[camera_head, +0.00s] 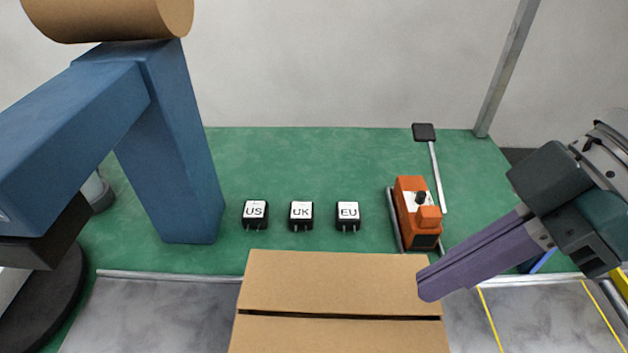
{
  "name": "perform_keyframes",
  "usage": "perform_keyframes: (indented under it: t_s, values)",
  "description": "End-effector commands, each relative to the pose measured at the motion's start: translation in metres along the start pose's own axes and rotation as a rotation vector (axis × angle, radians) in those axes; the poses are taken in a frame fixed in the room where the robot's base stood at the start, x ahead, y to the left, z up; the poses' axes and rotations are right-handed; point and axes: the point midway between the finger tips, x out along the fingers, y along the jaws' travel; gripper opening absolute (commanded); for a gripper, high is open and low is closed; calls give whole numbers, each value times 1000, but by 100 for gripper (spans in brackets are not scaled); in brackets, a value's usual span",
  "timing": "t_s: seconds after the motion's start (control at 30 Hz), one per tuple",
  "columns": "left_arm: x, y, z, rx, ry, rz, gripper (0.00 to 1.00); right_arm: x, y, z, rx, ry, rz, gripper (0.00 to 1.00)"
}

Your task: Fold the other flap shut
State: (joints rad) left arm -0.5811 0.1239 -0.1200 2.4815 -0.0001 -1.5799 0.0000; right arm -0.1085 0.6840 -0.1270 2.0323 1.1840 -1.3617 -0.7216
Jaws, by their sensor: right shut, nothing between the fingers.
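A cardboard box (335,282) is at the bottom middle, cut off by the lower edge of the picture. Its far flap lies across the top, and its near flap (340,338) shows below it. Both look about flat, with a narrow dark slit between them. My right gripper (430,288) comes in from the right with long purple fingers pressed together and nothing between them. Its tips are over the right edge of the far flap; I cannot tell whether they touch it. My left gripper is not in view.
Three black plug adapters, US (255,214), UK (301,215) and EU (347,215), stand on the green bench (310,165) behind the box. An orange device (414,208) stands right of them.

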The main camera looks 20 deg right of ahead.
Motion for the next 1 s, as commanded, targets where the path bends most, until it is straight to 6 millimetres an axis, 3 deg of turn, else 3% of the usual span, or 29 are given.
perform_keyframes:
  t_s: [0.03,0.2,0.37,0.83,1.0]
  values:
    - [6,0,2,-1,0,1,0,-8,12,-2,-38,29,-11,0]
    - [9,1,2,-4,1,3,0,-30,28,-18,-108,122,-37,0]
    - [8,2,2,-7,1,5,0,-27,28,-23,-118,145,-45,0]
    - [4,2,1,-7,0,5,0,65,22,-37,-116,145,-48,0]
    - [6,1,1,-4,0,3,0,86,24,-20,-114,141,-46,0]
